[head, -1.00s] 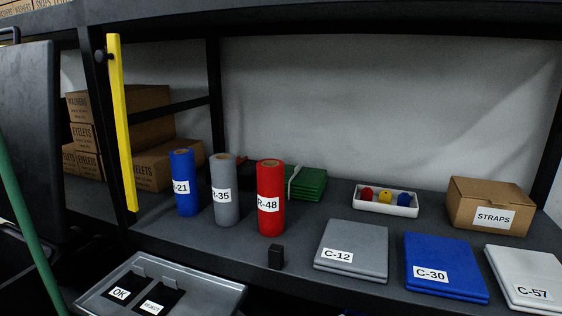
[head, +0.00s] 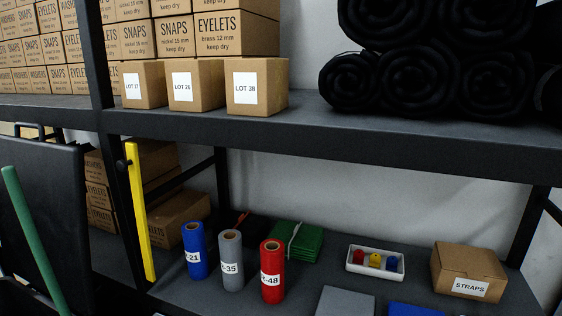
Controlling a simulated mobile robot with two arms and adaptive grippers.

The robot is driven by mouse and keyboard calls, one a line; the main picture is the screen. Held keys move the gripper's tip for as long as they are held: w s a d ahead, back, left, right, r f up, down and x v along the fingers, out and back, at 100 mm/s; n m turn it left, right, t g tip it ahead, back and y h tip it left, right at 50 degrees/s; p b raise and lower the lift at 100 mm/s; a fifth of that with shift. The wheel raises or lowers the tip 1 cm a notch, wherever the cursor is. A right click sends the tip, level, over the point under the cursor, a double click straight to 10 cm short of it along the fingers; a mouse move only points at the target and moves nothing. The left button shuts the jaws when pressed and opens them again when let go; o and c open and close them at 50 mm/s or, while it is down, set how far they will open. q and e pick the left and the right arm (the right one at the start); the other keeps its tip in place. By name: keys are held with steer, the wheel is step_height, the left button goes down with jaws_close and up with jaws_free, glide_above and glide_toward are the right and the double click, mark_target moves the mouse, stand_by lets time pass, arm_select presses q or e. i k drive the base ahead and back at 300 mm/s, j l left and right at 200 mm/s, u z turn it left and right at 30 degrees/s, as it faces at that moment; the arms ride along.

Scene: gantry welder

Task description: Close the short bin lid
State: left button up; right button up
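A dark grey upright panel (head: 58,200) stands at the left edge, with a black handle (head: 30,126) at its top. It may be a raised bin lid, but I cannot tell whether it is the short bin's. No bin body shows clearly below it. A green pole (head: 28,230) crosses in front of the panel. Neither of my grippers is in view.
A two-level dark rack (head: 330,135) fills the view. Its upper shelf holds cartons (head: 257,87) and black rolls (head: 410,80). Below are blue, grey and red rolls (head: 272,272), a white tray (head: 352,266) and a STRAPS box (head: 470,262). A yellow bar (head: 140,210) hangs at the left upright.

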mark_target(52, 176)
steer(key=i+j+u, duration=0.1)
steer(key=u, duration=0.35)
steer(key=i+j+u, duration=0.1)
steer(key=u, duration=0.35)
steer(key=i+j+u, duration=0.1)
steer(key=u, duration=0.35)
